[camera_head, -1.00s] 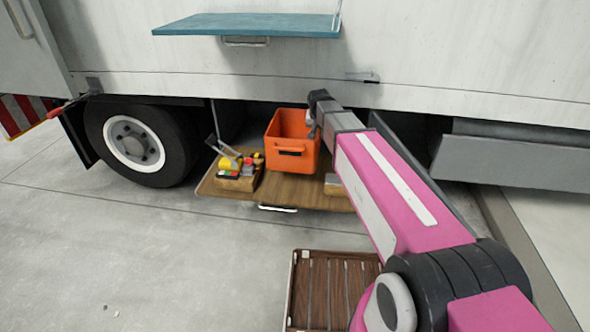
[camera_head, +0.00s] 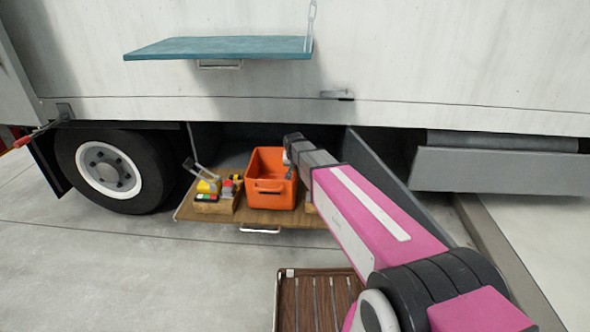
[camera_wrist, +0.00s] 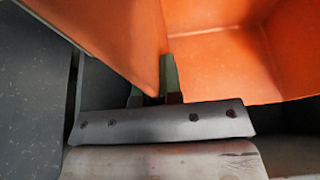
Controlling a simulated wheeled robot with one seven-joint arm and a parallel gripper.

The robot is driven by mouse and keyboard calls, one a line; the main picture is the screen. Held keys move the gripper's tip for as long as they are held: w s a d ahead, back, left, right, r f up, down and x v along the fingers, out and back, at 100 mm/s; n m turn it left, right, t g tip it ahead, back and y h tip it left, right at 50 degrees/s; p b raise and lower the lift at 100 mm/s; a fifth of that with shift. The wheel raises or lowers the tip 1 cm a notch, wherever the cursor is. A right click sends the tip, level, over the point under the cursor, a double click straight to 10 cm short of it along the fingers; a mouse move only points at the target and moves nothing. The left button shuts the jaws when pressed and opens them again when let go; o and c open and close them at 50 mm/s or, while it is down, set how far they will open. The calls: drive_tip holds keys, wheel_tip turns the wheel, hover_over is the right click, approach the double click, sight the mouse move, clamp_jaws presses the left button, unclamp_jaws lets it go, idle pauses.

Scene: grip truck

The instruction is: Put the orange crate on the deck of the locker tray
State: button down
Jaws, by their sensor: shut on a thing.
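The orange crate (camera_head: 271,197) is open-topped and upright, over the wooden deck of the locker tray (camera_head: 232,219). Its base appears at deck level, but I cannot tell whether it fully rests there. My gripper (camera_head: 289,160) is at the crate's right side, shut on its wall. In the wrist view the jaws (camera_wrist: 155,95) pinch the crate wall (camera_wrist: 130,45), with the crate's inside (camera_wrist: 215,60) to the right. The fingertips are partly hidden.
A wooden box of tools (camera_head: 213,207) stands on the deck left of the crate. A teal shelf (camera_head: 220,48) juts out above. The wheel (camera_head: 112,172) is left, a grey panel (camera_head: 385,185) right.

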drive_tip(key=shift+f, duration=0.35)
drive_tip(key=c, duration=1.3)
unclamp_jaws()
drive_tip(key=v, duration=1.1)
drive_tip(key=shift+r, duration=0.4)
drive_tip(key=s+d+f+g, duration=0.1)
drive_tip(key=s+d+f, duration=0.3)
drive_tip(key=s+d, duration=0.2)
drive_tip(key=s+d+f+g, duration=0.2)
drive_tip(key=s+d+f, duration=0.2)
drive_tip(key=s+d, duration=0.2)
drive_tip(key=s+d+f+g, duration=0.1)
drive_tip(key=s+d+f, duration=0.3)
drive_tip(key=s, duration=0.6)
drive_tip(key=shift+d+f+n+g, duration=0.15)
drive_tip(key=shift+d+n, duration=0.05)
drive_tip(key=shift+d, duration=0.45)
drive_tip(key=shift+d+f+n+g, duration=0.15)
drive_tip(key=shift+d+n, duration=0.05)
drive_tip(key=shift+d, duration=0.45)
